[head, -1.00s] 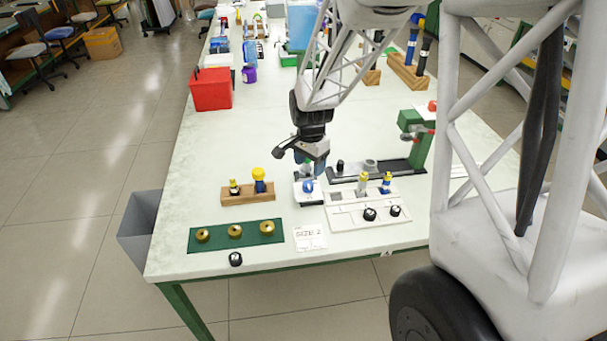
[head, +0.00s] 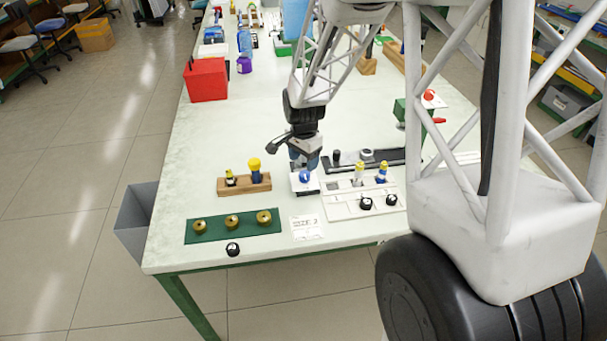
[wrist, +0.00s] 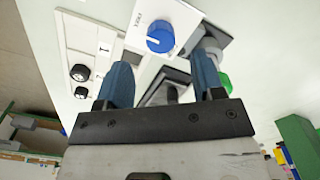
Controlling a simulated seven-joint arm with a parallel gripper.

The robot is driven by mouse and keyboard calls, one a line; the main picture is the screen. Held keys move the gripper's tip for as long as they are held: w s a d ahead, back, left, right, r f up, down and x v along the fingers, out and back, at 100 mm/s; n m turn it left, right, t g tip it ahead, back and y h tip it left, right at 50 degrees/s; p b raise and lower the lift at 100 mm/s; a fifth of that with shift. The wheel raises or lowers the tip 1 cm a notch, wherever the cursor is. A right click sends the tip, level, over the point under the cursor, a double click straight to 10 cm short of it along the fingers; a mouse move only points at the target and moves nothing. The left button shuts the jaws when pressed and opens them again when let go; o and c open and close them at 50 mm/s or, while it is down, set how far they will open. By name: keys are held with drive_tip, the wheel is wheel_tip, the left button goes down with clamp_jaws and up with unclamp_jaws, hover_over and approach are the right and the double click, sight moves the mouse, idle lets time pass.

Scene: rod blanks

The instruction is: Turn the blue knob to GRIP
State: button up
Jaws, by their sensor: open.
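The blue knob (head: 305,176) sits on a small white plate (head: 299,190) near the front of the table. In the wrist view my gripper (wrist: 162,68) is open, fingers spread and empty. The knob lies beyond the fingertips, roughly between their lines, and looks untouched.
A white panel (head: 340,210) with black knobs stands right of the plate. A wooden block (head: 240,190) with two plugs is left. A green mat (head: 215,234) with brass rings lies in front. A dark rail (head: 385,158) is behind right. The table's left middle is clear.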

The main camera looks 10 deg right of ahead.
sight(304, 174)
drive_tip(key=shift+f, duration=3.15)
drive_tip(key=shift+c, duration=0.3)
drive_tip(key=c, duration=0.9)
drive_tip(key=shift+o, duration=0.2)
